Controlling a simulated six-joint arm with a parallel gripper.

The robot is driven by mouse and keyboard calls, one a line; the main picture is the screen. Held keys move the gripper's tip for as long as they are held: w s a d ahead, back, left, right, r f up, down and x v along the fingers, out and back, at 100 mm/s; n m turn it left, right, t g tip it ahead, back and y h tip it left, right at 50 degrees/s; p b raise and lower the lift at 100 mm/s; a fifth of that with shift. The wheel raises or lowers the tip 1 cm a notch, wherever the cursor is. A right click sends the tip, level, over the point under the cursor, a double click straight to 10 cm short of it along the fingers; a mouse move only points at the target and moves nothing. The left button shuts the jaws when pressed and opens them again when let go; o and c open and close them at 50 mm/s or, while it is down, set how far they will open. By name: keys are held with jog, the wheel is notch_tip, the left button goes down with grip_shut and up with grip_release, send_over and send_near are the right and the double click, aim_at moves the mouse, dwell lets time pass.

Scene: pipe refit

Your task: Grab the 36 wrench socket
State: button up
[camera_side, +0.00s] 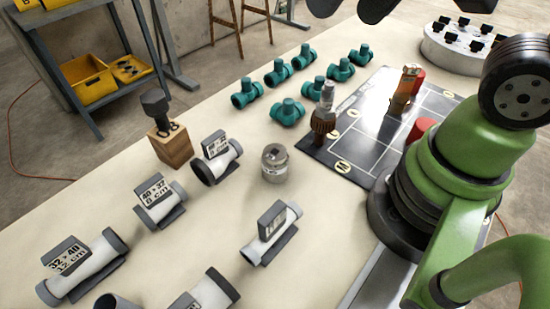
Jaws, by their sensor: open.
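No label reading 36 is legible, so I cannot tell which piece is the 36 wrench socket. A short silver metal cylinder (275,163) stands upright on the pale table. A dark tool with a block-like head (155,103) stands in a wooden block (172,146) at the left. A white round holder (456,58) with several small black pieces stands at the back right. My gripper (352,9) seems to be the dark rounded shapes cut off by the top edge. Its fingers look apart and empty, high above the table, away from these pieces.
Labelled white pipe pieces (88,267) lie in the left foreground. Several teal pipe fittings (287,112) lie behind. A dark marked mat (372,150) holds a brown-and-silver upright piece (324,122), an orange-brown piece (405,88) and red pieces (419,129). A shelf with a yellow bin (86,79) stands left.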

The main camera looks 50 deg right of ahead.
aim_at(275, 152)
jog(key=w+a+f+n+g, duration=0.1)
jog(key=w+a+f, duration=0.1)
jog(key=f, duration=0.5)
jog(key=w+a+f+n+g+h, duration=0.1)
jog(key=w+f+g, duration=0.1)
jog(key=f, duration=0.5)
jog(key=w+a+f+g, duration=0.2)
jog(key=f, duration=0.5)
jog(key=shift+a+f+n+h, duration=0.25)
jog(key=shift+a+n+h, duration=0.1)
jog(key=shift+n+h, duration=0.05)
jog(key=shift+w+d+f, duration=0.1)
jog(key=shift+f, duration=1.35)
jog(key=shift+w+d+f, duration=0.1)
jog(key=shift+f, duration=1.35)
jog(key=shift+c, duration=0.2)
jog(key=c, duration=1.1)
